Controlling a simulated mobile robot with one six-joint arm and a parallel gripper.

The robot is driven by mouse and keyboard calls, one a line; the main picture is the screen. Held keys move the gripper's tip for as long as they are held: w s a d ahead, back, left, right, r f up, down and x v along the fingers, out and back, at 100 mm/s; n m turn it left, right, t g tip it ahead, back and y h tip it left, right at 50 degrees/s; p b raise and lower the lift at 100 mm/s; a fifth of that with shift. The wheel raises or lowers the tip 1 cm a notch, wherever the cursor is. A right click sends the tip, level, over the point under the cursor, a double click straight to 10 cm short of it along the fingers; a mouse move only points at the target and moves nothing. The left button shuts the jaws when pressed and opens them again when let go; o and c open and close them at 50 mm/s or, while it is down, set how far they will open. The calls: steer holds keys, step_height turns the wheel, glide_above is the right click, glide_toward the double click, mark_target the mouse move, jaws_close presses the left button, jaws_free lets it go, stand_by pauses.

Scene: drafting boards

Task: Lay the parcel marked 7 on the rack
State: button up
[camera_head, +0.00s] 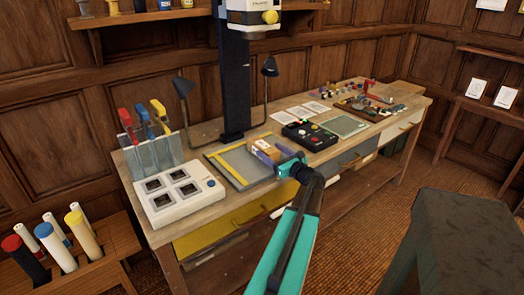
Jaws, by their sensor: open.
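A small brown box (264,148) stands on the bench, on or beside the right part of a grey board with yellow strips (238,166). It looks like a parcel, but any number on it is too small to read. My gripper (286,162) is open at the box's right side, very close to it; I cannot tell whether they touch. I cannot tell for sure which thing is the rack: a wooden holder with rolled tubes (108,262) stands at lower left, and a clear stand with coloured tools (152,160) is on the bench.
A white panel with dark square windows (178,194) sits left of the grey board. A black button box (309,136) and a green-grey pad (345,125) lie right of it. A dark column (233,80) with two lamps rises behind. A dark stool (470,235) stands at right.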

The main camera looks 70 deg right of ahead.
mark_target(263, 144)
steer(key=shift+w+d, duration=0.15)
steer(key=shift+w, duration=0.15)
steer(key=shift+w, duration=0.1)
steer(key=shift+p+x, duration=0.6)
steer(key=shift+x, duration=1.95)
steer(key=c, duration=1.6)
steer(key=shift+r, duration=0.15)
